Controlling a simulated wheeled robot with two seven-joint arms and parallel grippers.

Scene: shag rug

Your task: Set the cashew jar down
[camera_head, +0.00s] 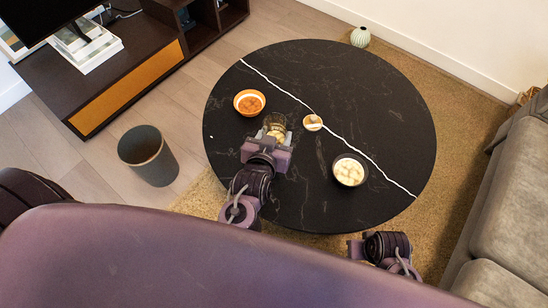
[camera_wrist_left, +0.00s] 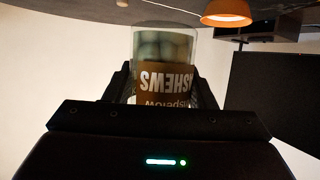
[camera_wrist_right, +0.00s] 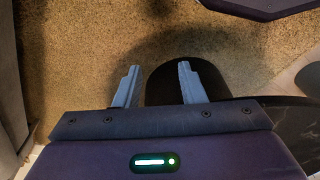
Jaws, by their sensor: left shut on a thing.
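The cashew jar (camera_head: 275,125) is a small clear jar with pale nuts and a brown label. My left gripper (camera_head: 269,143) is shut on it over the left part of the round black table (camera_head: 300,180). In the left wrist view the jar (camera_wrist_left: 165,60) stands between the fingers, its label lettering upside down. Its far end meets the tabletop's edge in that picture; I cannot tell whether it touches the table. My right gripper (camera_wrist_right: 158,85) is open and empty, above the rug beside the table.
The tabletop's far side is clear. A dark bin (camera_head: 148,155) stands left; a grey sofa (camera_head: 515,220) stands right.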

